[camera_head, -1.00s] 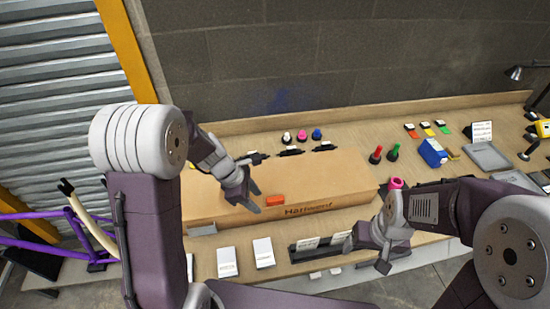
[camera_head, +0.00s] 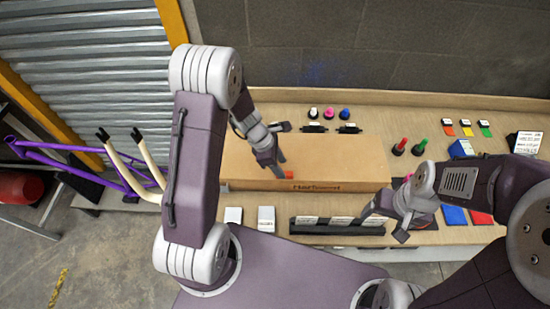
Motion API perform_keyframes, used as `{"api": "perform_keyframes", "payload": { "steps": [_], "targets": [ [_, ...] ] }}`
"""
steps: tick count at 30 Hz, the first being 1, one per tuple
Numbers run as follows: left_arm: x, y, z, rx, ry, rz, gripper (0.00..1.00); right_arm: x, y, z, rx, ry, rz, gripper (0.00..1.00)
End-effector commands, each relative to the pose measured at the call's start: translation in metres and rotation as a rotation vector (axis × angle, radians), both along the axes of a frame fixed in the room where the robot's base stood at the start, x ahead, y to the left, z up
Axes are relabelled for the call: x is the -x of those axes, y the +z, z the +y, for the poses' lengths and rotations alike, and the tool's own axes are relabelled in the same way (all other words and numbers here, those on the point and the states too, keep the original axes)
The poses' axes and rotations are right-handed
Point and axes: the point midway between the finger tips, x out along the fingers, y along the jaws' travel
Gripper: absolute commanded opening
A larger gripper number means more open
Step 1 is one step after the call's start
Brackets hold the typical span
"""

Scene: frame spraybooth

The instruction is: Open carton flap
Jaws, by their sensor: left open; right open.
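The long brown carton (camera_head: 345,160) lies closed on the wooden bench, with dark printing along its front edge. My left gripper (camera_head: 278,166) is open above the left part of the carton, right by a small orange-red item (camera_head: 280,173) near the front edge. I cannot tell whether the gripper touches it. My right gripper (camera_head: 384,224) is open and empty in front of the carton's right end, above the bench's front area. The carton's left end is partly hidden by my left arm.
A black rack (camera_head: 320,226) with white cards stands before the carton, beside two white cards (camera_head: 266,218). Capped bottles (camera_head: 344,113) stand behind it; red and green stamps (camera_head: 419,147) are to the right. A purple bicycle frame (camera_head: 85,162) stands at left. A wall closes the back.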

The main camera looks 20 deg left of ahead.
Motion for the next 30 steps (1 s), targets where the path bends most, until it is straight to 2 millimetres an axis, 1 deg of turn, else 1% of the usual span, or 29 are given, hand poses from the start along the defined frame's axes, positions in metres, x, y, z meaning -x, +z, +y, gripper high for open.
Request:
{"api": "perform_keyframes", "payload": {
  "steps": [1,3,7,10,17,18,20,21,22,26,30],
  "targets": [
    [0.000,-0.011,-0.004,0.002,0.000,0.003,0.45,0.000,-0.003,0.000,0.000,0.000,0.000,0.76],
    [-0.001,-0.022,-0.008,0.000,-0.001,0.003,0.45,0.000,-0.004,0.000,0.000,0.000,0.000,0.76],
    [-0.003,-0.035,-0.013,0.001,-0.001,0.002,0.45,0.000,-0.006,0.000,0.000,0.000,0.000,0.76],
    [-0.004,-0.039,-0.015,0.000,-0.001,-0.001,0.45,0.000,-0.006,0.000,0.000,0.000,0.000,0.76],
    [-0.005,-0.039,-0.015,0.000,-0.001,-0.001,0.45,0.000,-0.006,0.000,0.000,0.000,0.000,0.76],
    [-0.005,-0.039,-0.015,0.000,-0.001,-0.001,0.34,0.000,-0.006,0.000,0.000,0.000,0.000,0.76],
    [-0.004,-0.039,-0.015,0.000,-0.001,-0.001,0.18,0.000,-0.006,0.000,0.000,0.000,0.000,0.76],
    [-0.004,-0.039,-0.015,0.000,-0.001,-0.001,0.07,0.000,-0.006,0.000,0.000,0.000,0.000,0.76],
    [-0.004,-0.039,-0.015,0.000,-0.001,-0.001,0.00,0.000,-0.006,0.000,0.000,0.000,0.000,0.76],
    [-0.004,-0.039,-0.015,-0.001,-0.001,-0.001,0.00,0.000,-0.006,0.000,0.000,0.000,0.000,0.76],
    [-0.006,-0.031,-0.015,0.003,0.000,0.012,0.00,0.000,0.009,0.000,0.000,0.000,0.000,0.76]
  ]
}}
